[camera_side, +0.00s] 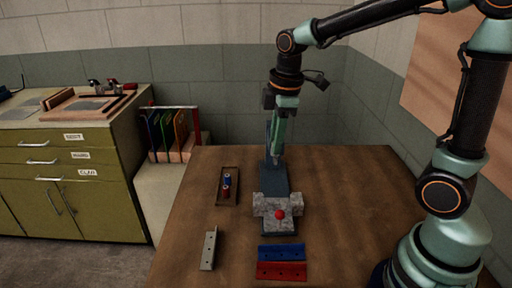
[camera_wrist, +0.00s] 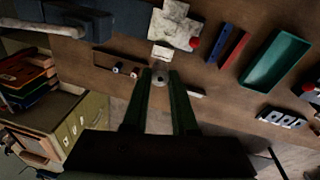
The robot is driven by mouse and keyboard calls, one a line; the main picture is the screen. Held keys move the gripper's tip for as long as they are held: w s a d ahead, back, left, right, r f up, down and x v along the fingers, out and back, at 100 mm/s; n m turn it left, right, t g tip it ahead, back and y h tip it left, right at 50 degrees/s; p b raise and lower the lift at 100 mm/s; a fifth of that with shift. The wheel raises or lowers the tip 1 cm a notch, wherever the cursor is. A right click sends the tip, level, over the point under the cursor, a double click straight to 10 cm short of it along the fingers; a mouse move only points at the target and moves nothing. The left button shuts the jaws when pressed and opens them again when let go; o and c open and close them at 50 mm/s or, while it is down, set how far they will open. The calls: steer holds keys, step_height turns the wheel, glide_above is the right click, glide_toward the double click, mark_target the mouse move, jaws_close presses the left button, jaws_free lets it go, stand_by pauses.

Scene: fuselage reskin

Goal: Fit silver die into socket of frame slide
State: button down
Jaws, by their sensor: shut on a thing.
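My gripper (camera_wrist: 161,76) is shut on a small silver-grey round piece, the silver die (camera_wrist: 160,79), seen between its green fingertips in the wrist view. In the side view my gripper (camera_side: 275,157) points down over the far end of a dark slate-coloured base (camera_side: 273,180); the die is too small to make out there. A speckled grey block (camera_side: 265,206) with a red ball (camera_side: 280,214) sits on the near part of that base. The block also shows in the wrist view (camera_wrist: 174,26). I cannot tell which part is the frame slide; its socket is not clear.
A brown tray (camera_side: 220,200) left of the base holds a blue and a red cylinder. A grey bracket (camera_side: 209,250), a blue bracket (camera_side: 282,252) and a red bracket (camera_side: 281,271) lie nearer. The table's right side is mostly clear. A green tray (camera_wrist: 275,62) shows in the wrist view.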

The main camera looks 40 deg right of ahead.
steer(key=w+d+r+n, duration=0.1)
steer(key=w+d+n, duration=0.2)
steer(key=w, duration=1.9)
steer(key=shift+d, duration=0.15)
steer(key=shift+r, duration=0.1)
step_height(320, 180, down, 20)
steer(key=shift+r, duration=0.2)
steer(key=shift+f, duration=0.15)
steer(key=c, duration=0.7)
jaws_free()
